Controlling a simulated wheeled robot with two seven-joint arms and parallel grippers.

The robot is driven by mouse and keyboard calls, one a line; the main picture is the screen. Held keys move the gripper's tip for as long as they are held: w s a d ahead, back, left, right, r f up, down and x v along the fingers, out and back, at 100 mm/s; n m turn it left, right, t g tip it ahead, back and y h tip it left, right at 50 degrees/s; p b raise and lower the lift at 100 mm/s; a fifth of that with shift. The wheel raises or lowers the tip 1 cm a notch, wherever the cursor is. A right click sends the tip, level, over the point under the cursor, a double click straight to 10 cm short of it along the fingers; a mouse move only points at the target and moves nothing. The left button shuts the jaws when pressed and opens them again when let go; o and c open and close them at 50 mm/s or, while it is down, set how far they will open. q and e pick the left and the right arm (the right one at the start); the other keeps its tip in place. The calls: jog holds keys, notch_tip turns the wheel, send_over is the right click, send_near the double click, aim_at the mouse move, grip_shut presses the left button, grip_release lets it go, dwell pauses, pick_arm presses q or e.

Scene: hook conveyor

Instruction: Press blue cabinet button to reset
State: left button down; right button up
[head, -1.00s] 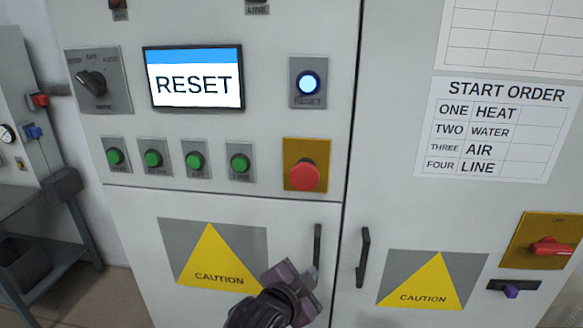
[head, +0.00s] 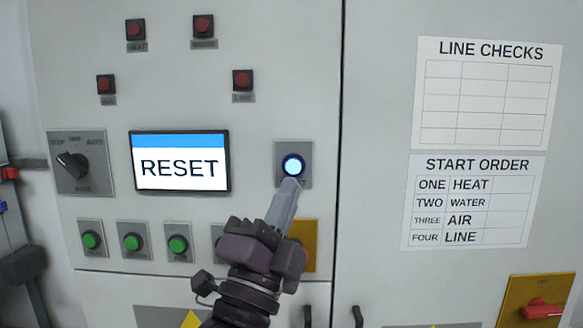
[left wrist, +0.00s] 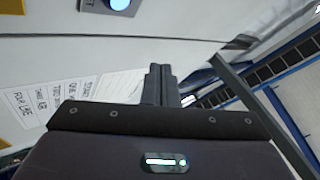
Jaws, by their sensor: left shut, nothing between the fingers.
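The blue reset button (head: 293,166) glows on a grey plate at the right of the cabinet's left door. It also shows at the top edge of the left wrist view (left wrist: 119,3). My left gripper (head: 290,186) is shut and empty, its fingertips just below the button in the head view, covering the lower part of the plate. I cannot tell whether the tips touch the panel. The screen (head: 180,161) reads RESET. My right gripper is not in view.
A rotary mode switch (head: 75,163) sits left of the screen. Green buttons (head: 178,244) line the row below. My left arm hides most of a yellow plate (head: 308,235). Several dark red lamps (head: 243,79) sit above. Paper charts (head: 473,202) hang on the right door.

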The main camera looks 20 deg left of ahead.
aim_at(293, 166)
pick_arm(q)
jog(key=shift+r, duration=0.15)
jog(key=w+a+p, duration=0.1)
jog(key=w+a, duration=0.1)
jog(key=w, duration=0.6)
jog(key=shift+w+a, duration=0.2)
jog(key=shift+w, duration=0.15)
dwell(2.1)
jog(key=shift+w+a, duration=0.15)
jog(key=shift+w, duration=0.1)
jog(key=shift+w+a, duration=0.1)
jog(key=shift+w, duration=0.3)
dwell(0.7)
jog(key=shift+s, duration=0.1)
jog(key=shift+s+d, duration=0.2)
jog(key=shift+s, duration=0.5)
